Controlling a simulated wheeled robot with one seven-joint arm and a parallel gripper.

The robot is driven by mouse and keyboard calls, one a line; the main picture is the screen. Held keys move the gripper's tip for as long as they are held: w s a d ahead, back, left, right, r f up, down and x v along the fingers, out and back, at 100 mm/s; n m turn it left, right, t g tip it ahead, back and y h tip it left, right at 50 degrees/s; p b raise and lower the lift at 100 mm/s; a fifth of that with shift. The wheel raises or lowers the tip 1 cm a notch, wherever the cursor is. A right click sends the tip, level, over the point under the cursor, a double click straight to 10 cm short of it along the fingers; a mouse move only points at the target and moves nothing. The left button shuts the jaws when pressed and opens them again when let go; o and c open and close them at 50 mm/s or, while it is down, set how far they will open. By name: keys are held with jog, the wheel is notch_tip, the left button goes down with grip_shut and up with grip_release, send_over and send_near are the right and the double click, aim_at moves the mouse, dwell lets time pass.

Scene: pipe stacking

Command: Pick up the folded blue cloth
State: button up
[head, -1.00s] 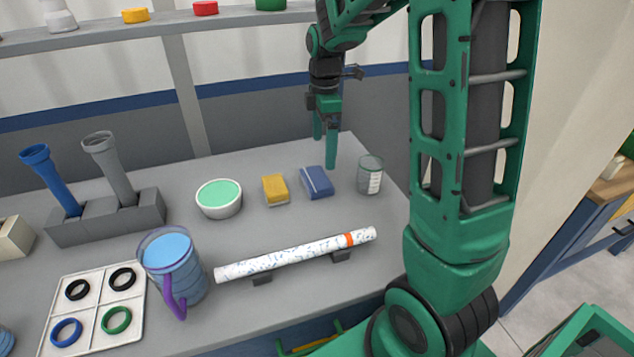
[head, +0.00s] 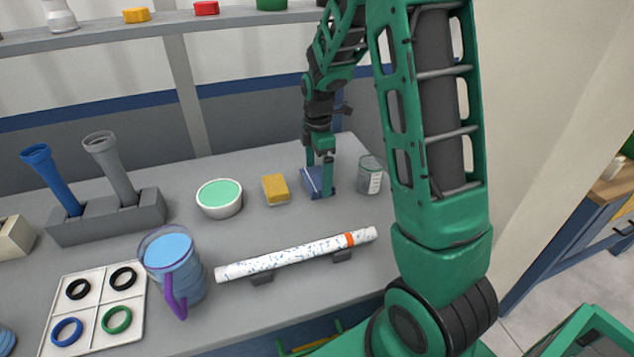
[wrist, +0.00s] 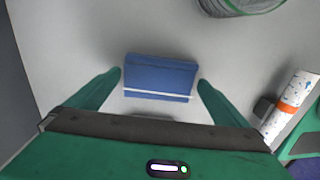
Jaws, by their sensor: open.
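The folded blue cloth (head: 314,184) lies on the grey table, right of the yellow cloth. It is a small flat block with a white stripe, partly hidden by my gripper in the head view. In the wrist view the blue cloth (wrist: 160,77) lies between and slightly beyond the two fingertips, with its white stripe on the near side. My gripper (head: 319,184) is open, pointing down at the cloth, one green finger on each side. In the wrist view my gripper's fingers (wrist: 160,82) are spread wider than the cloth, with visible gaps on both sides.
A glass beaker (head: 370,176) stands close right of the cloth. The yellow cloth (head: 275,190) and a bowl with green contents (head: 219,198) are to the left. A speckled white pipe (head: 295,256) lies on supports in front. A shelf (head: 100,37) runs along the back.

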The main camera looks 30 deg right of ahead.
aim_at(315, 178)
jog(key=shift+f, duration=0.65)
jog(key=c, duration=0.8)
jog(key=shift+r, duration=0.45)
jog(key=r, duration=0.3)
jog(key=shift+w+a+r, duration=0.1)
jog(key=shift+a+r, duration=0.2)
jog(key=shift+r, duration=0.05)
jog(key=w+a+r, duration=0.1)
jog(key=a+r, duration=0.1)
jog(key=a, duration=0.1)
jog(key=w+a+r, duration=0.1)
jog(key=a+r, duration=0.1)
jog(key=a, duration=0.2)
jog(key=w+a+r, duration=0.1)
jog(key=a+r, duration=0.1)
jog(key=a, duration=0.1)
jog(key=shift+a+r, duration=0.2)
jog(key=shift+a, duration=0.1)
